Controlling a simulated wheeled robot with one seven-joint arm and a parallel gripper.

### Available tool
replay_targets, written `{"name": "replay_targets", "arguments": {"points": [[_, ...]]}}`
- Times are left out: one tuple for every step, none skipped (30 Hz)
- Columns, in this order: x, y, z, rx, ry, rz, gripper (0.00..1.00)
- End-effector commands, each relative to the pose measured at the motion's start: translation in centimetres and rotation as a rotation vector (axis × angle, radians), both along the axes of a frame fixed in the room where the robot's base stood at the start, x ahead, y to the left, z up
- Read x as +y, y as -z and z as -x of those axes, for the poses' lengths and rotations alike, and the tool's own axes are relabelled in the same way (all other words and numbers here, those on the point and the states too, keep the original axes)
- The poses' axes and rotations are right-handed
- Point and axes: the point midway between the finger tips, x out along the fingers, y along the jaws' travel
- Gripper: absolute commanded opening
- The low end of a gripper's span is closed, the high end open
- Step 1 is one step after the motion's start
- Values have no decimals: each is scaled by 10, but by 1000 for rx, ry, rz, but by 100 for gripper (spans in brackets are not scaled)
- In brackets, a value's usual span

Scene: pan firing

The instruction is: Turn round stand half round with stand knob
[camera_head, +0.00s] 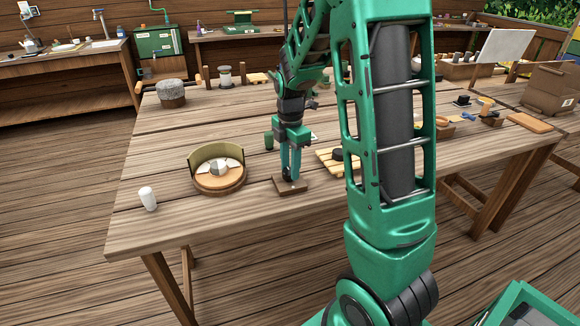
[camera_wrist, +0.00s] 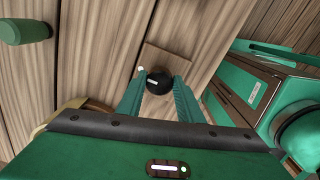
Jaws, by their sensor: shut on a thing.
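The round stand (camera_head: 222,185) is a low wooden disc on the table with a curved olive screen (camera_head: 205,164) along its back left. A small pale and grey piece (camera_head: 219,167) sits on its disc. The stand knob (camera_wrist: 158,83) is black and round with a white mark, on a square brown base (camera_wrist: 160,55) to the right of the stand. My gripper (camera_head: 290,177) points down over this base and is shut on the knob, one green finger on either side. In the wrist view the fingertips (camera_wrist: 159,90) flank the knob. The head view shows the knob mostly hidden by the fingers.
A white cylinder (camera_head: 148,199) stands left of the round stand near the table edge. A green cylinder (camera_head: 269,141) is behind my gripper, and a slatted wooden rack (camera_head: 328,159) is to its right. The table's front left is mostly clear.

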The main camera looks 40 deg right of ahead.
Motion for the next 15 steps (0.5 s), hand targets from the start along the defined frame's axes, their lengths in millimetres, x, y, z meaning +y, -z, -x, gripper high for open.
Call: {"name": "replay_targets", "arguments": {"points": [[3, 0, 1, 3, 10, -3, 11], [3, 0, 1, 3, 19, -3, 11], [3, 0, 1, 3, 35, -4, 11], [4, 0, 1, 4, 50, -4, 11], [4, 0, 1, 4, 65, -5, 11], [4, 0, 1, 4, 89, -5, 11], [5, 0, 1, 3, 109, -6, 11], [5, 0, 1, 3, 130, -6, 11], [5, 0, 1, 3, 161, -6, 11], [5, 0, 1, 3, 185, -7, 11], [5, 0, 1, 4, 211, -7, 11], [6, 0, 1, 4, 247, -7, 11], [6, 0, 1, 4, 274, -7, 11], [6, 0, 1, 4, 302, -7, 11], [6, 0, 1, 4, 339, -8, 11]]}}
